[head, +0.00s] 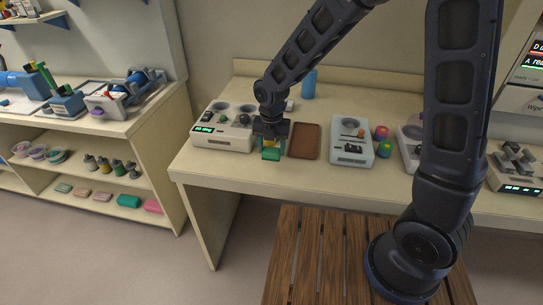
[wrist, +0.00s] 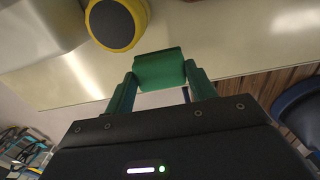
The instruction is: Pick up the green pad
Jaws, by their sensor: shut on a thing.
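The green pad (head: 271,154) is at my gripper (head: 270,146) in the head view, above the front part of the beige table (head: 228,166). In the wrist view the green pad (wrist: 159,70) sits between the two green fingers of my gripper (wrist: 160,82), which is shut on it. The front edge of the table shows behind the pad in the wrist view. In the head view I cannot tell how far the pad is above the table top.
A device with a green display (head: 222,130) stands left of my gripper. A brown mat (head: 304,141) lies just right of it, then a white device (head: 352,142) and small coloured cylinders (head: 382,133). A blue bottle (head: 308,84) stands behind. A yellow-rimmed round thing (wrist: 117,24) is near the pad.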

